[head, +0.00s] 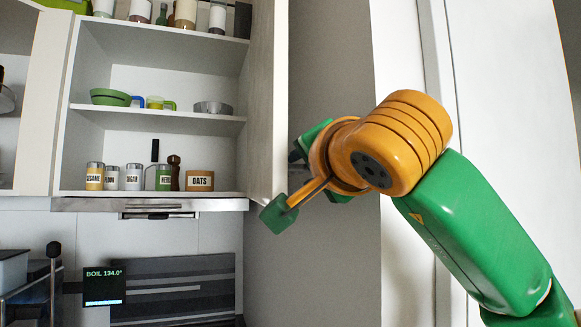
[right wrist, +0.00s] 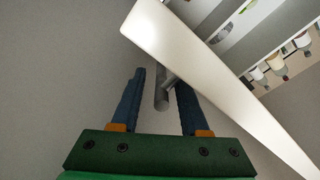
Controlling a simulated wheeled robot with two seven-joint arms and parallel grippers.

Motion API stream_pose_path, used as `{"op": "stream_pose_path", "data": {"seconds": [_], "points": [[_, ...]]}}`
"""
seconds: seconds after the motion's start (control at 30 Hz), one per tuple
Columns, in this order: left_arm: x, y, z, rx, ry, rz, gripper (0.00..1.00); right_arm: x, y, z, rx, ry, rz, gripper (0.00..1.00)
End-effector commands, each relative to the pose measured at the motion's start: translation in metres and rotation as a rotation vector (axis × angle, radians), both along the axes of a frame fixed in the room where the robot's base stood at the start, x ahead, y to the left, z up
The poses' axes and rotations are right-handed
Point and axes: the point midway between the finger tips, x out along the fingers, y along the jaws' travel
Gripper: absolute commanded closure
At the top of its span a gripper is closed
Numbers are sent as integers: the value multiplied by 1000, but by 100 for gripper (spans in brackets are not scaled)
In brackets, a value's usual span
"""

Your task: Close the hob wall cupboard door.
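The hob wall cupboard stands open in the head view, its pale door (head: 266,95) swung outward at the right of the shelves. In the right wrist view the door (right wrist: 205,70) runs diagonally across the upper right. A grey bar handle (right wrist: 162,96) sticks out from it. My right gripper (head: 288,183) is at the lower part of the door's outer side. In the right wrist view its two dark fingers (right wrist: 160,84) are open, one on each side of the handle, with gaps visible. My left gripper is not in view.
The cupboard shelves hold a green bowl (head: 110,97), a grey bowl (head: 213,107), an oats box (head: 200,181) and several jars. Another pale door panel (head: 35,100) is at the left. A hood strip (head: 150,204) runs below the cupboard. A grey wall (head: 335,240) lies right of the door.

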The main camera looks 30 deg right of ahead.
Motion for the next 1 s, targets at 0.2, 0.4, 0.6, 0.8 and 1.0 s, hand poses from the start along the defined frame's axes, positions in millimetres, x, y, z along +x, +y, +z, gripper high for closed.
{"op": "stream_pose_path", "data": {"seconds": [0.2,0.4,0.6,0.8,1.0], "points": [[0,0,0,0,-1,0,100,0,0,0,0,2,0,100],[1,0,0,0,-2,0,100,0,0,-2,0,5,0,100],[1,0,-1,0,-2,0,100,0,1,-3,0,9,0,100],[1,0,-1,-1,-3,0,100,1,1,-4,0,12,0,100],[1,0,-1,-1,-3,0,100,1,1,-5,-1,13,0,100]]}}
